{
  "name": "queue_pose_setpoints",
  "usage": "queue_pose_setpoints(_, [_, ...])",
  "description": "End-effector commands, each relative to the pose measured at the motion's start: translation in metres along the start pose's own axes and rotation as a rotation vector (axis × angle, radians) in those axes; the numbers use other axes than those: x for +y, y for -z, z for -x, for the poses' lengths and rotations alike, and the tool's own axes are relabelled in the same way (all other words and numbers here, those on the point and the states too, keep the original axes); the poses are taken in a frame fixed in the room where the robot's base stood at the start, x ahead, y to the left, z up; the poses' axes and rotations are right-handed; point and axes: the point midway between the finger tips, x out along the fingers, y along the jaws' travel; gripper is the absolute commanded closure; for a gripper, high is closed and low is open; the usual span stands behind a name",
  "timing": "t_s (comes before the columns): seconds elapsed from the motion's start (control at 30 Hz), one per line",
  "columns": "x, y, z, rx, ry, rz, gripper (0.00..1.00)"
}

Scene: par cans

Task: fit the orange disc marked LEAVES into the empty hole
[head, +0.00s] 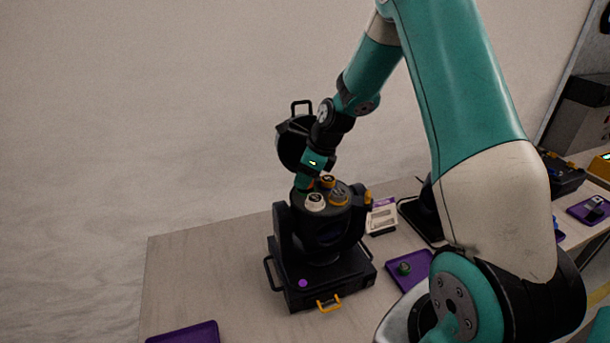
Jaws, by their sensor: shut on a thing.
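A black lamp head (322,228) stands upright in its yoke on a black base. Small round discs sit on its top: a white-rimmed one (314,202), a yellow-orange one (339,197) and another orange one (328,181) behind. My gripper (303,183) points down at the back left of this top face. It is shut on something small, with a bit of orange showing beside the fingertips. This looks like the orange disc (310,184), but its LEAVES mark cannot be read. The empty hole is not visible; my gripper covers that part of the top.
A black round lid or housing with a handle (293,143) rises behind the lamp. A purple tray (409,268) with a dark green round piece lies to the right; another purple tray (184,334) lies at the front left. The table's left is bare.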

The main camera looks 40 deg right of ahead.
Motion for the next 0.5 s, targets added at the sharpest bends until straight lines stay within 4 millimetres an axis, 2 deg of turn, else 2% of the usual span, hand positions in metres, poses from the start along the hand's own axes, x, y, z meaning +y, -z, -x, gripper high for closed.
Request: queue_pose_setpoints(0.5, [0.0001, 0.0017, -0.0039, 0.0, 0.0, 0.0, 0.87])
